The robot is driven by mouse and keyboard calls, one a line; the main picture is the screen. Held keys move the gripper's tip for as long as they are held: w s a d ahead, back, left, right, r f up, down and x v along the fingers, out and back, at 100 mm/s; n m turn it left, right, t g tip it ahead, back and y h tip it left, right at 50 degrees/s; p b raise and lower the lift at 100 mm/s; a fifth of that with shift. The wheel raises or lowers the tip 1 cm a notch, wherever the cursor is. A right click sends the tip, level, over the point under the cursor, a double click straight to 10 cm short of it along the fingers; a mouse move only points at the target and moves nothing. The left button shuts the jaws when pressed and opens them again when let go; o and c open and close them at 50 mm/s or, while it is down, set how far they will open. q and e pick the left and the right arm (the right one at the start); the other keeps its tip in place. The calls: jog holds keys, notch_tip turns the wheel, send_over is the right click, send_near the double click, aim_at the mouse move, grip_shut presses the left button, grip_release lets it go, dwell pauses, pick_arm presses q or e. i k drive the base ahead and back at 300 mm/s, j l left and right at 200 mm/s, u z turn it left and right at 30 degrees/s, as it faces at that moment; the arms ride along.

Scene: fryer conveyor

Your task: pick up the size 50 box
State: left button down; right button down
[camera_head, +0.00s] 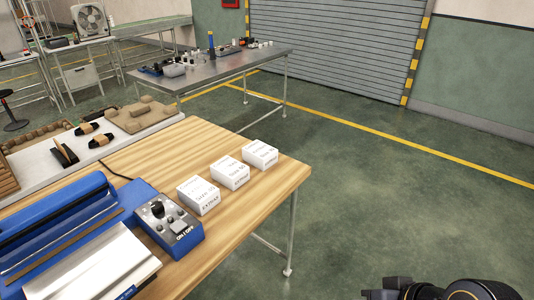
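Three white boxes stand in a diagonal row on the wooden table (250,203): a near box (198,195), a middle box (230,173) and a far box (260,154). All three look alike, with dark print on top and on the front side. The print is too small to read surely, so I cannot tell which one is size 50. They are apart, with small gaps between them. Part of my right arm (465,291) shows at the bottom right edge, well away from the boxes. Its fingertips do not show. My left gripper is not in view.
A blue machine (60,225) and its control box (168,222), marked ON/OFF, stand left of the boxes. A conveyor (95,160) with brown items lies behind. A grey metal table (225,64) stands farther back. The green floor at right is clear.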

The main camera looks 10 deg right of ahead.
aim_at(229, 172)
jog(key=i+l, duration=0.35)
jog(key=i+l+u, duration=0.25)
jog(key=i+l, duration=0.15)
jog(key=i+l+u, duration=0.25)
jog(key=l, duration=0.25)
jog(key=i+u, duration=0.1)
jog(key=u, duration=1.35)
